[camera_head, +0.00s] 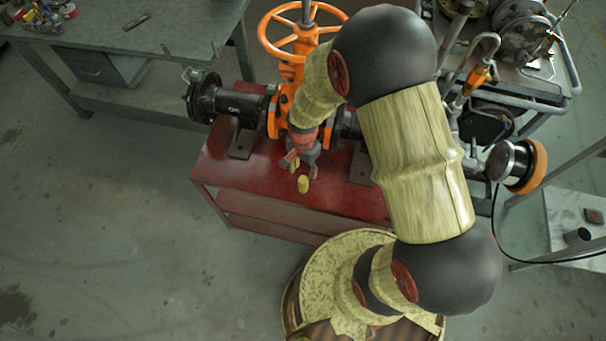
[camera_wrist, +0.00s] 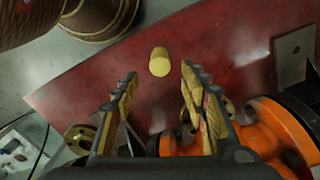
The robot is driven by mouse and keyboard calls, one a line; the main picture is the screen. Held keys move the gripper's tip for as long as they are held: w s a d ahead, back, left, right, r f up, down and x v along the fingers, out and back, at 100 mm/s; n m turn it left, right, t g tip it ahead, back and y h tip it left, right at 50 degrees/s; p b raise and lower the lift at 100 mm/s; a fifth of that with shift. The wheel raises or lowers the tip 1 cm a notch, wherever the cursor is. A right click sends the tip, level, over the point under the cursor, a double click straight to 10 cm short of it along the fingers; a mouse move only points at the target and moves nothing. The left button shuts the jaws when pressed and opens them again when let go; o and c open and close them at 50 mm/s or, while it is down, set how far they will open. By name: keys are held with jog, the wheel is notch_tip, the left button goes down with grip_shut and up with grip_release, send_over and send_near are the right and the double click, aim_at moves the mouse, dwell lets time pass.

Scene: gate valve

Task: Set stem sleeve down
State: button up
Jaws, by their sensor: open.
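The stem sleeve appears to be the small yellow cylinder (camera_head: 303,184) that stands upright on the red bench top. It also shows in the wrist view (camera_wrist: 159,62), upright with its light top face visible. My gripper (camera_head: 301,170) is open and points down just above and behind the cylinder. In the wrist view the two fingers (camera_wrist: 154,84) are spread apart with nothing between their tips. The cylinder lies just beyond the fingertips, apart from them. The orange gate valve (camera_head: 293,75) with its handwheel stands behind my gripper and is partly hidden by my arm.
The red bench (camera_head: 225,165) has bare top at its front left. A black flanged pipe (camera_head: 235,103) joins the valve at left. A grey workbench (camera_head: 120,40) stands at back left. A cart with pump parts (camera_head: 520,75) stands at back right.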

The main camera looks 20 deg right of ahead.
jog(key=shift+r, duration=0.95)
notch_tip(320, 180, up, 20)
jog(key=n+t, duration=0.2)
jog(key=n, duration=0.3)
jog(key=s+r+n+t, duration=0.3)
jog(key=s+r+n, duration=0.3)
jog(key=s+r, duration=0.8)
notch_tip(320, 180, up, 2)
jog(key=shift+n+t, duration=0.3)
